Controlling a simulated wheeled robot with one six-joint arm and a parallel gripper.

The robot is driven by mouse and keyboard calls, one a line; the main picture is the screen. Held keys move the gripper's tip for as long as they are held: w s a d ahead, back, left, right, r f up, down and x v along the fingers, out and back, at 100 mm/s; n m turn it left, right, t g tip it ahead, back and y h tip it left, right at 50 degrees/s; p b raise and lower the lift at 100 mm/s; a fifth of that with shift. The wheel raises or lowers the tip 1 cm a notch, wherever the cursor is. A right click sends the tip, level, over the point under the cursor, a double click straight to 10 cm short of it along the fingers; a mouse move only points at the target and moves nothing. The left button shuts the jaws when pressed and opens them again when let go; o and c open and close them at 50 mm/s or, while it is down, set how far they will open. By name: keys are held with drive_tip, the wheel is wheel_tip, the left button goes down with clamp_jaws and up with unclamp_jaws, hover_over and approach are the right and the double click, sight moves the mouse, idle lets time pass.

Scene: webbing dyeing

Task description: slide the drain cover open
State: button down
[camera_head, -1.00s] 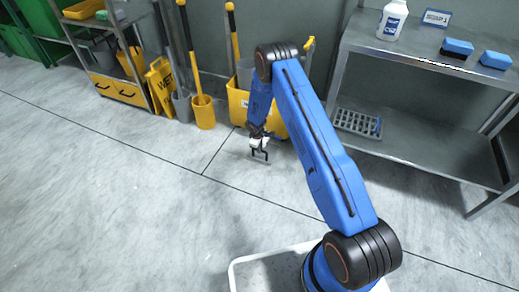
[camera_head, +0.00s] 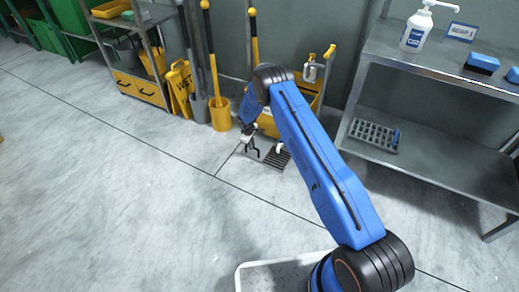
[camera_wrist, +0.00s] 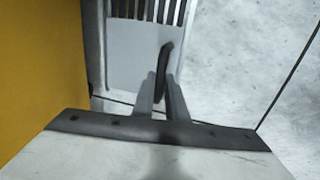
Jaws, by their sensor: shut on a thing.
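The drain is set in the floor in front of the yellow mop bucket. In the head view its dark slotted part (camera_head: 278,159) shows just right of my gripper (camera_head: 252,151). In the wrist view a plain light grey plate, the drain cover (camera_wrist: 125,60), lies beside a row of dark slots (camera_wrist: 150,10). A dark upright handle (camera_wrist: 167,60) stands on the plate. My gripper (camera_wrist: 160,88) is low over the plate, its two fingers shut on this handle.
The yellow mop bucket (camera_head: 312,106) stands close behind the drain and fills the wrist view's left side (camera_wrist: 40,60). A yellow wet-floor sign (camera_head: 180,88) and a yellow mop holder (camera_head: 220,114) stand left. A steel shelf (camera_head: 440,165) is right.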

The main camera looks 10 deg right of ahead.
drive_tip(key=shift+w+a, duration=0.4)
drive_tip(key=shift+a, duration=0.15)
drive_tip(key=c, duration=1.8)
unclamp_jaws()
drive_tip(key=shift+o, duration=0.2)
wheel_tip(320, 180, up, 17)
drive_tip(key=s+a, duration=0.2)
drive_tip(key=shift+s, duration=0.4)
